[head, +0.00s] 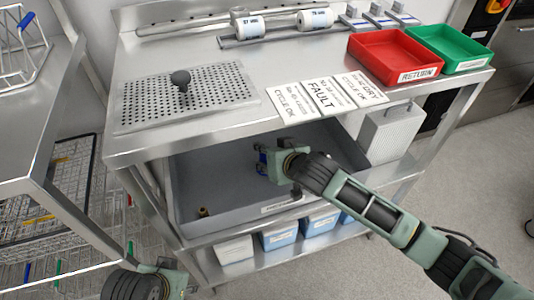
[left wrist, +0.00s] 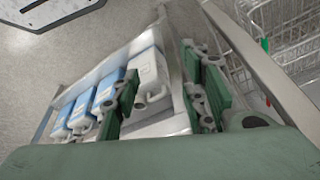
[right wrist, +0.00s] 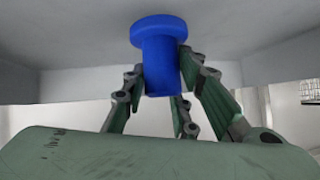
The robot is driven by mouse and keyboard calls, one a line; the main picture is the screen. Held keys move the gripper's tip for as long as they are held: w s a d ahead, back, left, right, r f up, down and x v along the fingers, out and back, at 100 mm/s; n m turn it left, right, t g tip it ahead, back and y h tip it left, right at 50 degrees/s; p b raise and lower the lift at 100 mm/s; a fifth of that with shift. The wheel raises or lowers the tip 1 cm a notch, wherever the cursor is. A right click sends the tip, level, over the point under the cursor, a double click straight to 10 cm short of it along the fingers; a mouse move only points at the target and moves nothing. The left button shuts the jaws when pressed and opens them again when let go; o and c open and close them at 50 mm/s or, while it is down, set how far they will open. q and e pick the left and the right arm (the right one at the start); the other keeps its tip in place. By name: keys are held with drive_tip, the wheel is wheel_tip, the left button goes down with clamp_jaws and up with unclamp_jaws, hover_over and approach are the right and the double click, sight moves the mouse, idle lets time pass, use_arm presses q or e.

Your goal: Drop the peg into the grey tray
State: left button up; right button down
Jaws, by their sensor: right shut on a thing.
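The blue peg (right wrist: 160,62) has a wide round flange and a narrower body. My right gripper (right wrist: 162,92) is shut on its body, with the flange beyond the fingertips. In the head view the right gripper (head: 266,162) is inside the grey tray (head: 205,172), under the worktop; only a bit of blue peg (head: 262,157) shows there. The flange looks close to a grey surface; I cannot tell whether it touches. My left gripper (left wrist: 160,95) is open and empty, its fingers wide apart; its arm shows at the bottom left of the head view.
A small brass piece (head: 203,212) and a dark piece (head: 296,190) are in the tray. The worktop edge (head: 210,143) overhangs it. Blue and white containers (head: 280,237) stand on the shelf below. Red (head: 385,62) and green (head: 450,45) bins stand on top.

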drive_tip(key=c, duration=1.9)
unclamp_jaws()
drive_tip(key=shift+s+f, duration=0.2)
drive_tip(key=shift+f, duration=0.3)
use_arm(q)
drive_tip(key=shift+f, duration=0.15)
use_arm(e)
drive_tip(key=o, duration=0.5)
drive_tip(key=shift+s+f, duration=0.1)
drive_tip(key=shift+f, duration=0.15)
drive_tip(key=shift+r, duration=0.15)
drive_tip(key=shift+s+d+r, duration=0.1)
drive_tip(key=shift+s+r, duration=0.05)
drive_tip(key=shift+r, duration=0.25)
drive_tip(key=shift+s+d+r, duration=0.1)
drive_tip(key=shift+r, duration=0.3)
use_arm(q)
wheel_tip(320, 180, down, 11)
drive_tip(key=p, duration=0.3)
drive_tip(key=shift+w+g, duration=0.3)
drive_tip(key=shift+w, duration=0.1)
use_arm(e)
drive_tip(key=v, duration=1.1)
drive_tip(key=shift+w+r, duration=0.25)
drive_tip(key=shift+r, duration=0.1)
use_arm(q)
drive_tip(key=shift+d+r, duration=0.15)
drive_tip(key=shift+r, duration=0.05)
